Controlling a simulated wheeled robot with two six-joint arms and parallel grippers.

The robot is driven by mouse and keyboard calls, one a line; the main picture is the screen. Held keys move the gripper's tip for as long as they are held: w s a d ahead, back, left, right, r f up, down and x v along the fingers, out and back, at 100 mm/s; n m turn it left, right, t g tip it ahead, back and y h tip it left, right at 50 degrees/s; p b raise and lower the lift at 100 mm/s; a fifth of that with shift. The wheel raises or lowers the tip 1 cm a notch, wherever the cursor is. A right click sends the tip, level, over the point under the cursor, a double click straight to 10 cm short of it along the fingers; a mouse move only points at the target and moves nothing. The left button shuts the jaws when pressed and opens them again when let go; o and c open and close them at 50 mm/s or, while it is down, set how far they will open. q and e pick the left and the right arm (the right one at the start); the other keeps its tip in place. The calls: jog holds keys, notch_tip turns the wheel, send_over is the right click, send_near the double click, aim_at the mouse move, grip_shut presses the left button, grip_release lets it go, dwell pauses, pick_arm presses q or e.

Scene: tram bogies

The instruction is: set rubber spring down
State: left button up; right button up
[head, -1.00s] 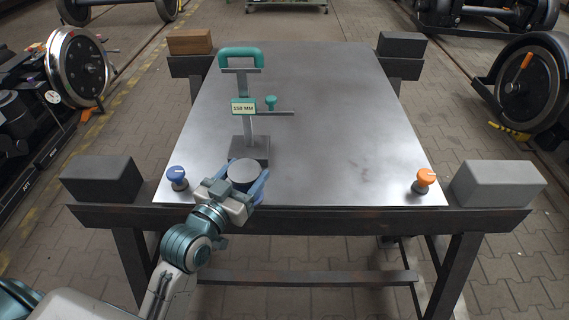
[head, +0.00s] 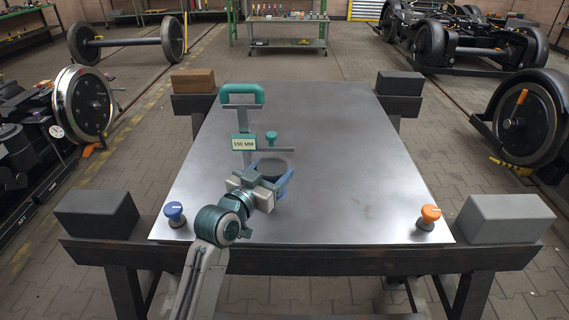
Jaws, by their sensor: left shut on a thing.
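My left gripper (head: 271,173) reaches over the near left part of the steel table (head: 350,150). Its blue fingers are shut on the rubber spring (head: 274,166), a round dark piece seen from above. The spring shows just below that arm in the picture. The gripper hides the gauge's foot and the spring's lower part, so I cannot tell whether the spring touches the table. My right gripper is not in view.
A blue knob (head: 174,213) stands at the near left corner of the table, an orange knob (head: 429,216) at the near right. Blocks sit on the beam ends outside the plate, including a dark one (head: 97,214) and a light one (head: 505,218). The table's middle and right are clear.

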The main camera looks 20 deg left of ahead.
pick_arm(q)
jog(key=x, duration=0.2)
jog(key=shift+w+d+r, duration=0.1)
jog(key=shift+w, duration=0.3)
jog(key=w, duration=0.1)
jog(key=w+f, duration=0.1)
jog(key=w, duration=0.1)
jog(key=shift+d+f, duration=0.3)
jog(key=shift+d, duration=0.1)
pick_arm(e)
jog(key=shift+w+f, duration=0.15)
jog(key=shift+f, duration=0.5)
pick_arm(q)
jog(key=shift+f, duration=0.1)
jog(key=shift+f, duration=0.1)
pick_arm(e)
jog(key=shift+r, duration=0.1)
